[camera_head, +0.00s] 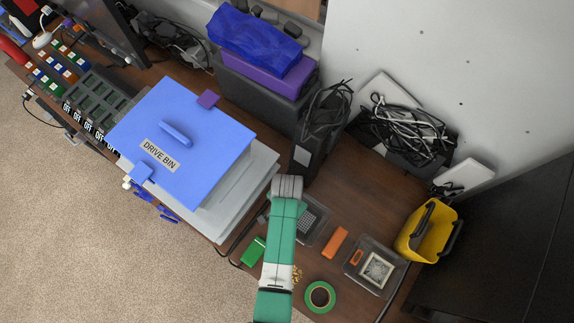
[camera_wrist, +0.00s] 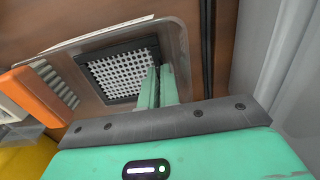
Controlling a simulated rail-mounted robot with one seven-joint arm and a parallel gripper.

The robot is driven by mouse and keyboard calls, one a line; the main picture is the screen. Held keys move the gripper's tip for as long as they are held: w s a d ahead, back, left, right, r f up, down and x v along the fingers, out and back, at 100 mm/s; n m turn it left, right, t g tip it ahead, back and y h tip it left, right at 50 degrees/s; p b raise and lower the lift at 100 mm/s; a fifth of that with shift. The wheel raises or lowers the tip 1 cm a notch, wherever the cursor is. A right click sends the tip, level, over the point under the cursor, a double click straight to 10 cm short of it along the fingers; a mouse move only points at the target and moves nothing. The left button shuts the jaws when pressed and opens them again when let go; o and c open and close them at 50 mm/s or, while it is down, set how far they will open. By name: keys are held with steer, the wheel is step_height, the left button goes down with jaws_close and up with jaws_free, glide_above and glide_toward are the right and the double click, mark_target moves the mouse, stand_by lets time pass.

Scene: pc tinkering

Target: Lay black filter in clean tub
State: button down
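The black filter (camera_wrist: 117,72), a square black frame with a white perforated face, shows in the wrist view inside a clear tub (camera_wrist: 172,32). In the head view this tub (camera_head: 326,232) is partly covered by my arm, and part of the filter (camera_head: 307,217) shows. My gripper (camera_wrist: 160,72) has its green fingers close together, one on each side of the filter's right frame edge, and looks shut on it. A second clear tub (camera_head: 352,278) stands to the right, holding a pale framed square and a small orange piece. No label tells which tub is clean.
An orange block (camera_head: 335,242) lies between the tubs. A green block (camera_head: 253,251), a green tape roll (camera_head: 311,291) and a yellow bin (camera_head: 417,238) stand around. The blue drive bin (camera_head: 200,125) is at left. Bare wood lies behind the tubs.

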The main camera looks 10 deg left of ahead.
steer(key=shift+f+b, duration=0.3)
steer(key=shift+f, duration=0.15)
stand_by(0.5)
steer(key=c, duration=1.6)
jaws_free()
steer(key=shift+o, duration=0.2)
step_height(320, 180, up, 8)
steer(key=shift+f+p, duration=0.1)
steer(key=shift+p, duration=0.55)
